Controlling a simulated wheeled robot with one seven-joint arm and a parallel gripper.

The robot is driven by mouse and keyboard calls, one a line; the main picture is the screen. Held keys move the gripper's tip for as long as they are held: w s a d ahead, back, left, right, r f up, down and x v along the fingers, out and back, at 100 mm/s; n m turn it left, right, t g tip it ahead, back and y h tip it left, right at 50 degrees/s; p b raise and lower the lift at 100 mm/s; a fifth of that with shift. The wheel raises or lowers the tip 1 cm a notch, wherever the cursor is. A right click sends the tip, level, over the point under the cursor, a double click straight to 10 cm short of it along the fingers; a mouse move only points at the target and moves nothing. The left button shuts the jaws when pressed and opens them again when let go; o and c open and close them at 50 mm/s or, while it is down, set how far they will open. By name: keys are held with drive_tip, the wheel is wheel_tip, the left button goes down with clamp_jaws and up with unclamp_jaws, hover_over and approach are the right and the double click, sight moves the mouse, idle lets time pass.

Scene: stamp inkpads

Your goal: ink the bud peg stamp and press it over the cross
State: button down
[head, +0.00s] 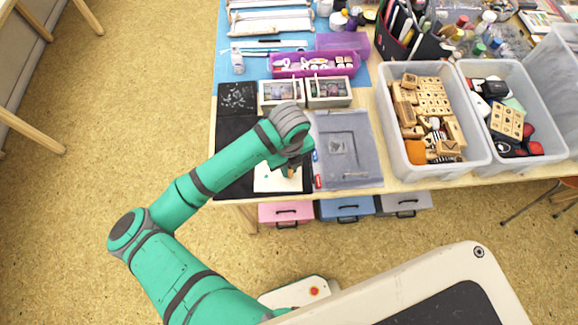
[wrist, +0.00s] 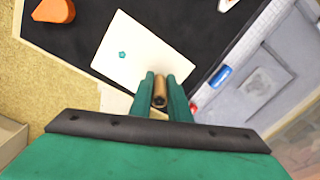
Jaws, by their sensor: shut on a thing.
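My gripper (wrist: 161,88) is shut on a wooden peg stamp (wrist: 159,92), which stands between its two green fingers over the near edge of a white card (wrist: 150,38). I cannot tell whether the stamp's lower face touches the card. The card bears one small teal mark (wrist: 122,55), too small to tell its shape, to the left of the stamp. No cross can be made out. In the head view my gripper (head: 291,170) is over the right part of the card (head: 266,184), partly hidden by my arm.
The card lies on a black mat (head: 235,135). An orange object (wrist: 54,10) is beyond its left side. A grey tray (head: 370,172), with small blue (wrist: 220,76) and red (wrist: 193,107) items at its edge, is to the right. A bin of wooden stamps (head: 480,160) stands further right.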

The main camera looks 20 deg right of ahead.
drive_tip(key=shift+f, duration=0.3)
idle(0.8)
drive_tip(key=shift+r, duration=0.7)
drive_tip(key=shift+r, duration=2.65)
